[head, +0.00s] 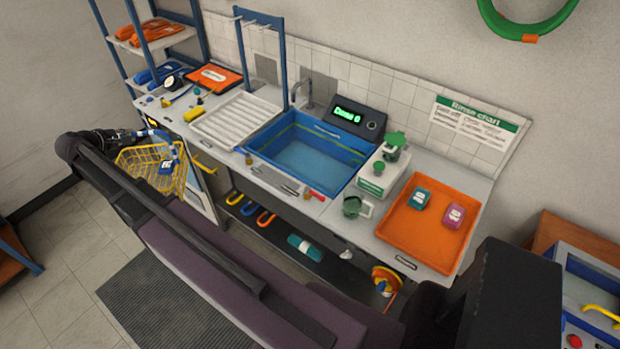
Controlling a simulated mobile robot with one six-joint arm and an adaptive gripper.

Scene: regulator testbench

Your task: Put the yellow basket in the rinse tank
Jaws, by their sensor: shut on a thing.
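The yellow wire basket (138,158) hangs at the left, in front of the bench and away from the tank. It has a blue handle and a blue tag. My gripper (146,134) is shut on the basket at its blue handle; the fingertips are small and partly hidden. The rinse tank (310,160) is a blue rectangular basin set into the middle of the bench, with water showing and no basket in it. It lies to the right of my gripper.
A white ribbed drainboard (232,119) lies left of the tank, with a blue upright frame (284,62) beside it. A tap (304,92) and a display box (355,120) stand behind. An orange tray (405,235) is at right. My arm crosses the foreground.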

